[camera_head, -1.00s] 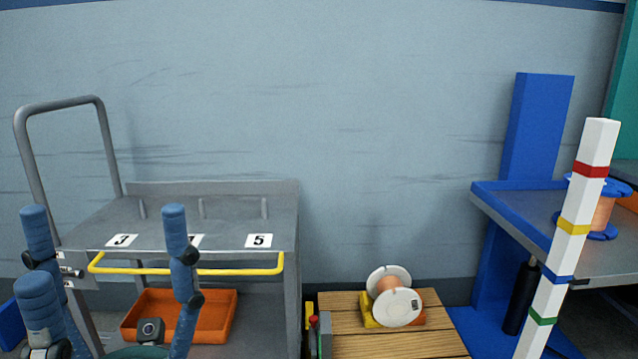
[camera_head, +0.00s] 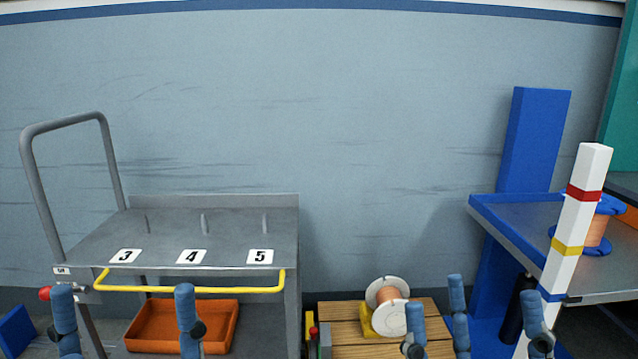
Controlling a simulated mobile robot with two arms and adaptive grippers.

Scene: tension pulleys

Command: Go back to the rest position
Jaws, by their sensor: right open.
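My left gripper (camera_head: 126,293) shows at the bottom left, in front of the grey cart (camera_head: 100,235). Its blue fingers are wide apart with nothing between them; its palm is below the picture. My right gripper (camera_head: 474,302) shows at the bottom right, in front of the right part of the wooden pallet (camera_head: 340,310) and the blue stand. Its blue fingers are spread and empty. Both grippers point up in the picture, and neither holds anything. The wrists and most of both arms are out of view.
The cart has slots marked 3, 4 and 5, a yellow bar (camera_head: 190,290) and an orange bin (camera_head: 150,325) below. A spool (camera_head: 388,294) sits on the pallet. At right are a striped post (camera_head: 577,215) and a blue-edged table (camera_head: 535,222) with another spool (camera_head: 597,232).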

